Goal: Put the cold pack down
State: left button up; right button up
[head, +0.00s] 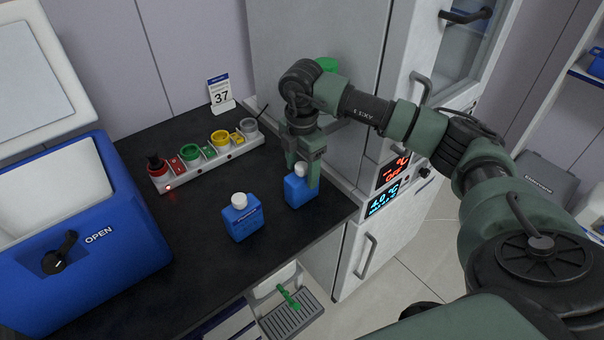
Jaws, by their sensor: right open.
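Two blue cold packs with white caps stand upright on the black worktop (190,255). One cold pack (296,192) is near the worktop's right edge, close to the grey cabinet. The other cold pack (242,222) stands a little to the left and nearer to me. My right gripper (302,174) reaches in from the right and points down, its open fingers on either side of the right-hand cold pack's top. One finger hides part of that pack. I cannot tell whether the fingers touch it. My left gripper is not in view.
A blue cool box (110,255) marked OPEN stands at left, lid raised. A cabinet with lit displays (383,200) stands at right. The worktop's front is clear.

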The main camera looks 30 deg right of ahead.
notch_tip(320, 180, up, 10)
jog(key=shift+r+b, duration=0.2)
jog(key=shift+b, duration=0.7)
